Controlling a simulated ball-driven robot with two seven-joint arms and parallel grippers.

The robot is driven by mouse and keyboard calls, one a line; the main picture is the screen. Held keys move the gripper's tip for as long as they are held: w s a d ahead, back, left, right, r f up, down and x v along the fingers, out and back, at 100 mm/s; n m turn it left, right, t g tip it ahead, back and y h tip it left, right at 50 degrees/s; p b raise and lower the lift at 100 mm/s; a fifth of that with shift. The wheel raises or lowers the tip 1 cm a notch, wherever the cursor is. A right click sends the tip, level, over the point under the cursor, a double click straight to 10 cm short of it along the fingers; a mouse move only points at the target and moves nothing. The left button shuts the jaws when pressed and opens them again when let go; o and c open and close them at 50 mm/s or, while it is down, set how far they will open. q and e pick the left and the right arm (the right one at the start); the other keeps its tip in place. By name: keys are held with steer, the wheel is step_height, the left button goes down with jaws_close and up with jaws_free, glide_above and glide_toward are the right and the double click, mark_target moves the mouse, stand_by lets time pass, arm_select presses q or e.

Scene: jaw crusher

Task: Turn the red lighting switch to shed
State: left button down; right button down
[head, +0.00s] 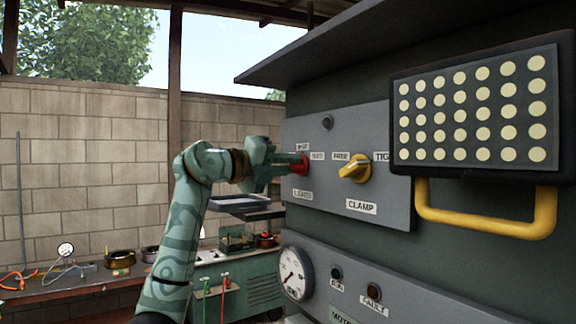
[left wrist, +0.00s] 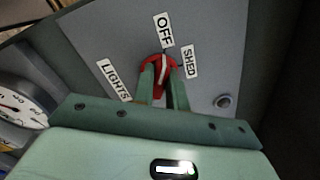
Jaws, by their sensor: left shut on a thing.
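The red lighting switch (head: 301,164) is a knob on the grey control panel. My left gripper (head: 289,166) is shut on it, coming in from the left. In the left wrist view, the red knob (left wrist: 158,63) sits between my left gripper's fingers (left wrist: 162,85), which cover part of it. A pale line on the knob points roughly toward the OFF label (left wrist: 164,30). The SHED label (left wrist: 190,61) is to the right of the knob and the LIGHTS label (left wrist: 115,80) is to the left. My right gripper is not in view.
A yellow CLAMP knob (head: 355,169) is close to the right of the red switch. A dotted board (head: 430,122) and yellow handle (head: 487,224) stick out further right. A pressure gauge (head: 295,273) is below. A workbench (head: 75,290) stands at the left.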

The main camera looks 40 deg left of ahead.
arm_select(q)
steer(key=m+p, duration=0.2)
steer(key=m, duration=0.3)
steer(key=m+p, duration=0.2)
steer(key=m, duration=0.4)
steer(key=shift+d+m, duration=0.2)
steer(key=shift+m, duration=0.1)
stand_by(0.5)
steer(key=c, duration=1.4)
jaws_free()
steer(key=shift+s, duration=0.1)
